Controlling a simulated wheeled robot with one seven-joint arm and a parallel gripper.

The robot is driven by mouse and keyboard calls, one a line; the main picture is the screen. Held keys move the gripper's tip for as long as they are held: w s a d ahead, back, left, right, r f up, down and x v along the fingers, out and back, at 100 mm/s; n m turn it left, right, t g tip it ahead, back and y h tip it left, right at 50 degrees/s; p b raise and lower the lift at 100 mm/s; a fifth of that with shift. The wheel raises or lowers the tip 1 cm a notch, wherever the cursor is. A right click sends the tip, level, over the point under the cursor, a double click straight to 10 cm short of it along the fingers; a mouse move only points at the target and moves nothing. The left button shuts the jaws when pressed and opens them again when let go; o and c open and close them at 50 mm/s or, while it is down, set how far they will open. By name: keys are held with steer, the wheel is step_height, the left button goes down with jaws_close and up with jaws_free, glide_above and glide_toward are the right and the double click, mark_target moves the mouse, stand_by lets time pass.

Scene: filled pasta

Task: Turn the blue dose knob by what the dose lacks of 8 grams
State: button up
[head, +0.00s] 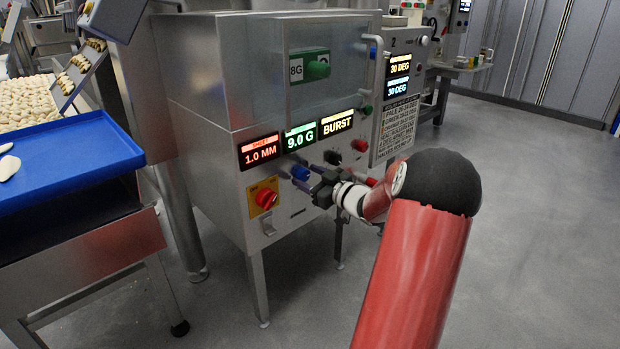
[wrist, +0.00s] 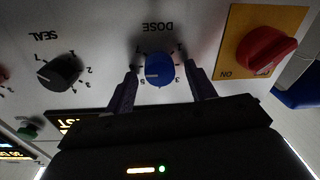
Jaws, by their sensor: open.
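The blue dose knob (head: 300,172) sits on the machine's front panel below the displays. In the wrist view, which is upside down, the knob (wrist: 160,70) lies under the word DOSE, with a white pointer mark towards the picture's left. My gripper (head: 309,182) is open at the knob. In the wrist view its dark fingers (wrist: 161,76) stand on either side of the knob, with a visible gap on each side. The green dose display (head: 300,140) reads 9.0 G. A plate marked 8G (head: 296,69) shows higher on the machine.
A red switch on a yellow plate (head: 264,198) is left of the dose knob. The black seal knob (wrist: 59,71) is on its other side. Further displays read 1.0 MM (head: 261,152) and BURST (head: 336,123). A blue tray (head: 70,165) stands at the left.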

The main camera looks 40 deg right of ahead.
steer(key=c, duration=1)
steer(key=shift+f, duration=0.1)
steer(key=n+b, duration=0.4)
steer(key=shift+a+f+b, duration=0.15)
steer(key=shift+b, duration=0.15)
steer(key=n+b, duration=0.3)
steer(key=n, duration=0.1)
steer(key=shift+b, duration=0.35)
steer(key=shift+r+n, duration=0.2)
steer(key=shift+n, duration=0.2)
steer(key=o, duration=1)
